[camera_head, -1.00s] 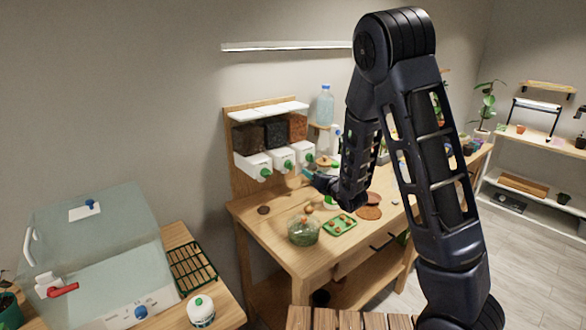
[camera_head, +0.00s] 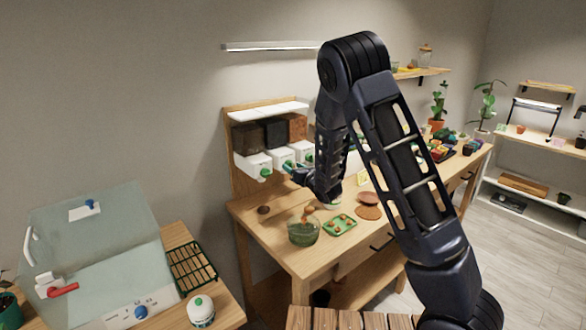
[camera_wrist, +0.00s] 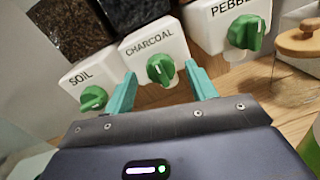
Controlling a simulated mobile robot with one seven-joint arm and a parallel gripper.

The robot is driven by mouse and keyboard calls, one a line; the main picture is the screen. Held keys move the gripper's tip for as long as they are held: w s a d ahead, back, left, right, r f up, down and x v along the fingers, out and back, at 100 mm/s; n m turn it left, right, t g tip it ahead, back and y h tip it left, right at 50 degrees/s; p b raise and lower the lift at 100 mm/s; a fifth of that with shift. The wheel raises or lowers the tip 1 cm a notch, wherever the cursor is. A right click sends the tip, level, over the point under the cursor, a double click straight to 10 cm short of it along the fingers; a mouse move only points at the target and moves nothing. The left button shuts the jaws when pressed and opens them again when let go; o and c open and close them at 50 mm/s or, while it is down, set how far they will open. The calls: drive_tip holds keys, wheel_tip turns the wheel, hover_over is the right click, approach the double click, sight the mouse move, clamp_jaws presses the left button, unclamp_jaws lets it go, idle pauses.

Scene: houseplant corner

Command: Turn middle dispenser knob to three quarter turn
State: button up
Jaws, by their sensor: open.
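The dispenser has three white boxes with green knobs, labelled SOIL, CHARCOAL and PEBBLE in the wrist view. The middle knob (camera_wrist: 160,69) is on the CHARCOAL box (camera_wrist: 153,42). My gripper (camera_wrist: 163,82) is open, its teal fingers on either side of the middle knob, and I cannot tell whether they touch it. The soil knob (camera_wrist: 93,98) is to the left and the pebble knob (camera_wrist: 246,32) to the right, both outside the fingers. In the head view my gripper (camera_head: 290,167) is at the middle dispenser box (camera_head: 281,156) and hides most of its knob.
The wooden table (camera_head: 275,245) below holds a glass bowl (camera_head: 304,232), a green tray (camera_head: 339,224) and terracotta saucers (camera_head: 369,211). A jar with a wooden lid (camera_wrist: 300,42) stands right of the pebble box. A clear-lidded box (camera_head: 90,250) stands at the left.

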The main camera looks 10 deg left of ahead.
drive_tip(key=shift+w+a, duration=0.3)
drive_tip(key=shift+w, duration=0.05)
drive_tip(key=c, duration=1)
